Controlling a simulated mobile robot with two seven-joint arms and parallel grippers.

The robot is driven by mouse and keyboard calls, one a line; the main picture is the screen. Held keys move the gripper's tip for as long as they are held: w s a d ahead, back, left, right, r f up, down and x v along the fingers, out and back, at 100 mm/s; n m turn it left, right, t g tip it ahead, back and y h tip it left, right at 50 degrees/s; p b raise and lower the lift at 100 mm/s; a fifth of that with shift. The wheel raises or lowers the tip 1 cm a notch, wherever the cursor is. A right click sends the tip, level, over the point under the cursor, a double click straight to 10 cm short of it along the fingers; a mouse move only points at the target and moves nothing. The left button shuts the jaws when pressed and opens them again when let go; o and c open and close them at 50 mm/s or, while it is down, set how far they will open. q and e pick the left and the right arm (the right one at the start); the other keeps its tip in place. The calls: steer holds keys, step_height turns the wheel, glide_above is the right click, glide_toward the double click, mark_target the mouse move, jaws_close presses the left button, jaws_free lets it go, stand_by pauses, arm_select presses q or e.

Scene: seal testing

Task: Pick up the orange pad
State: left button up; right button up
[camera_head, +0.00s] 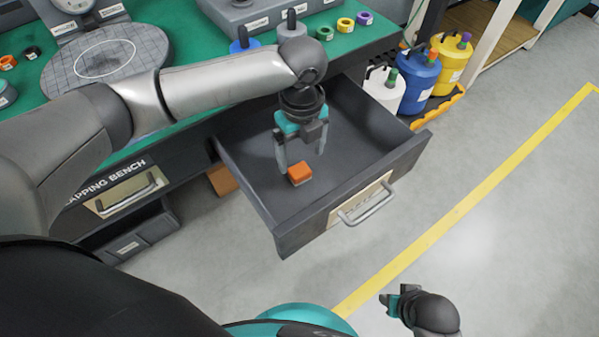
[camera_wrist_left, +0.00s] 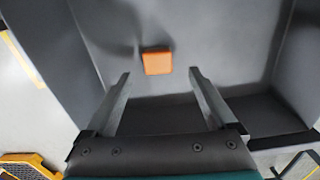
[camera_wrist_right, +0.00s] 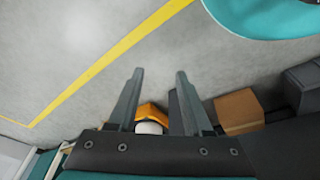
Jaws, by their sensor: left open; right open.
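The orange pad (camera_head: 299,174) is a small block lying on the floor of the open grey drawer (camera_head: 262,202). In the left wrist view the pad (camera_wrist_left: 157,62) lies ahead of and between the open fingertips (camera_wrist_left: 160,72), apart from both. My right gripper (camera_head: 385,303) is out over the floor at the lower right; in the right wrist view its fingers (camera_wrist_right: 160,75) are open and empty.
The drawer's front panel with a handle (camera_head: 367,205) and its side walls surround the left gripper. The green bench top (camera_head: 180,60) is behind. White, blue (camera_head: 418,80) and yellow containers stand right of the drawer. The floor at the right is clear, with a yellow line (camera_head: 470,196).

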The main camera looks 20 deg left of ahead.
mark_target(300, 170)
arm_select(q)
steer(key=f+b, duration=0.1)
steer(key=f, duration=0.1)
steer(key=f+b, duration=0.1)
steer(key=f, duration=0.1)
steer(key=shift+s+a+b, duration=0.1)
steer(key=shift+a+b, duration=0.1)
steer(key=shift+b, duration=0.15)
steer(key=shift+f+b, duration=0.3)
steer(key=shift+f, duration=0.25)
arm_select(e)
step_height(300, 170, up, 7)
steer(key=w+t, duration=0.1)
steer(key=w, duration=0.1)
steer(key=shift+a, duration=0.15)
arm_select(q)
jaws_close()
